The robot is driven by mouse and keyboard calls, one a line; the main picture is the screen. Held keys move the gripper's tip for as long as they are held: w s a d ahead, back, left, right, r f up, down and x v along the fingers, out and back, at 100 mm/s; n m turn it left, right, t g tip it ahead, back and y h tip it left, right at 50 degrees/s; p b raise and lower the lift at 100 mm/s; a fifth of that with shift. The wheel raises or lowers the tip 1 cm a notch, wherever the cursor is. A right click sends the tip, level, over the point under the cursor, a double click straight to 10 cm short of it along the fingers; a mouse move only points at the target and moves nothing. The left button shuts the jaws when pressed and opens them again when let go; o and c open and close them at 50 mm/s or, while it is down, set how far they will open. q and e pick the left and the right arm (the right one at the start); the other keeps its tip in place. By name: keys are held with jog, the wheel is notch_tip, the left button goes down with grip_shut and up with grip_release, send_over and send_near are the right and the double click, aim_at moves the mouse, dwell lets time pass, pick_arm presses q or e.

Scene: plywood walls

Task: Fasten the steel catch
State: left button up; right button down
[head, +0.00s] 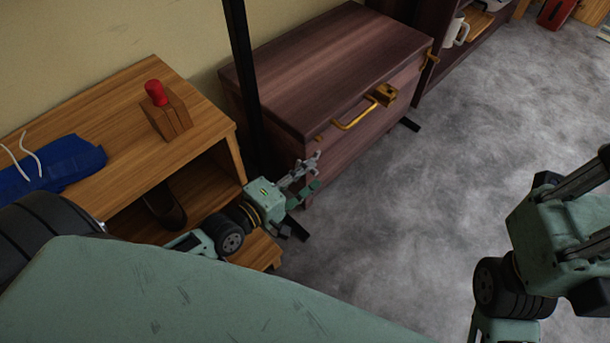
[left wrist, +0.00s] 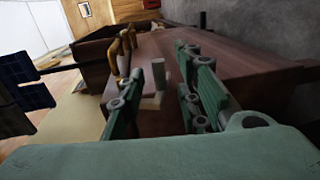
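A dark wooden chest (head: 335,65) with its lid down stands against the wall. A brass handle (head: 355,114) and a brass clasp (head: 386,95) are on its front. My left gripper (head: 308,178) is at the chest's front left corner. In the left wrist view my left gripper (left wrist: 160,108) is open, its green fingers apart. A grey upright piece on a pale plate, which looks like the steel catch (left wrist: 158,74), shows between the fingers against the chest (left wrist: 230,55). I cannot tell whether the fingers touch it. In the head view I cannot separate the catch from the fingers.
A wooden shelf unit (head: 95,110) at the left bears a block with a red knob (head: 157,93) and a blue cloth (head: 60,165). A dark post (head: 243,70) stands between shelf unit and chest. A mug (head: 455,32) stands at the back right.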

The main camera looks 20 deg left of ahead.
pick_arm(q)
jog(key=shift+w, duration=0.1)
jog(key=shift+c, duration=0.5)
grip_shut()
